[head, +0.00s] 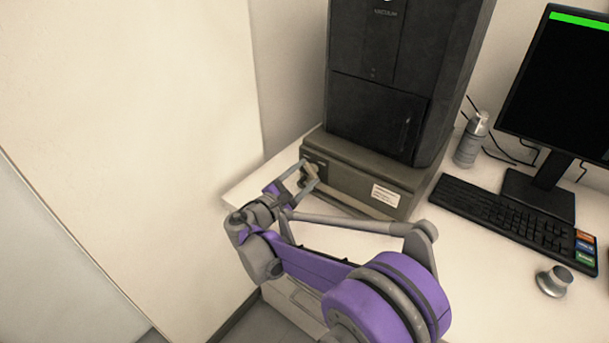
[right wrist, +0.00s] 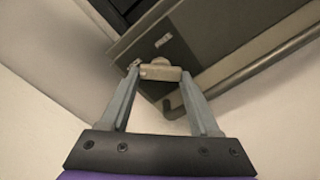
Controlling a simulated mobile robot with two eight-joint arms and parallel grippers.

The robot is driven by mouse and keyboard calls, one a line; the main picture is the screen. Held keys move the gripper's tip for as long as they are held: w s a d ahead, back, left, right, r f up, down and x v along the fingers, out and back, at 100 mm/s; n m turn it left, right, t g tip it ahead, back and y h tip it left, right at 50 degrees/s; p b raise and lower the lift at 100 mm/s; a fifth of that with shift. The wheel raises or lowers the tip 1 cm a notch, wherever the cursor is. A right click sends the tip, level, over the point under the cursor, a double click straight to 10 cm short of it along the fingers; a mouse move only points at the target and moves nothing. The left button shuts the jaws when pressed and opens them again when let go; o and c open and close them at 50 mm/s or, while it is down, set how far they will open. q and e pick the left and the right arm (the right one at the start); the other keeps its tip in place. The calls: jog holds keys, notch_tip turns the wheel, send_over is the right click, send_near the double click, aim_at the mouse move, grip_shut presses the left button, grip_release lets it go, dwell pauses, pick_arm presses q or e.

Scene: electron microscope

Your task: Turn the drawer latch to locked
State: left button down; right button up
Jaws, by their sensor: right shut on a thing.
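The drawer (head: 348,183) is a grey-brown unit under the black microscope tower, with a white label and a long bar handle (right wrist: 250,78) along its front. The drawer latch (right wrist: 160,72) is a small tan-grey piece at the drawer's left end. My right gripper (head: 308,172) reaches it from the front left. In the right wrist view, my right gripper (right wrist: 160,76) is shut on the latch, with one finger at each end of it. Small pale marks show on the dark plate behind it, too small to read. My left gripper is not in view.
The black microscope tower (head: 375,110) stands on the drawer unit. A pale wall panel (head: 130,130) is at left.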

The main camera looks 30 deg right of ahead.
jog(key=o, duration=1.4)
jog(key=shift+c, duration=0.2)
jog(key=shift+a, duration=0.1)
jog(key=p+v, duration=0.1)
jog(key=v, duration=0.9)
jog(key=shift+s+a, duration=0.2)
jog(key=shift+a, duration=0.1)
jog(key=shift+f, duration=0.1)
